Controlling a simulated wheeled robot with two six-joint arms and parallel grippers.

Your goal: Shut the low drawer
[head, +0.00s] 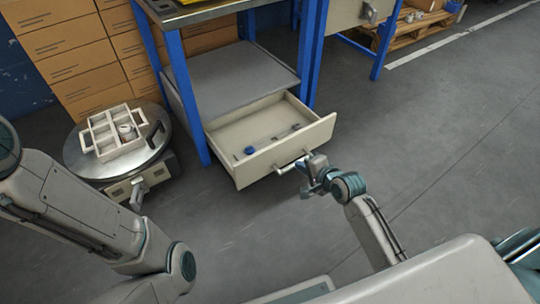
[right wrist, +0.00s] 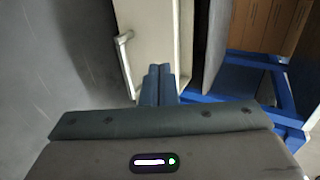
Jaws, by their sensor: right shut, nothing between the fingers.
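The low drawer (head: 257,168) is a cream box under the blue-legged workbench, pulled well out towards me. Its bar handle (head: 291,164) is on the front panel. My right gripper (head: 308,168) is shut and empty, just in front of the drawer front, close to the handle's right end. I cannot tell whether it touches. In the right wrist view the shut fingers (right wrist: 158,84) lie over the cream drawer (right wrist: 146,30), with the handle (right wrist: 123,62) to their left. My left arm enters at the left of the head view, but its gripper does not show.
A blue round item (head: 249,150) and small clear things lie inside the drawer. A grey shelf (head: 235,82) is just above it. A round metal stand (head: 85,165) with a divided tray (head: 98,149) stands at the left. Floor to the right is clear.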

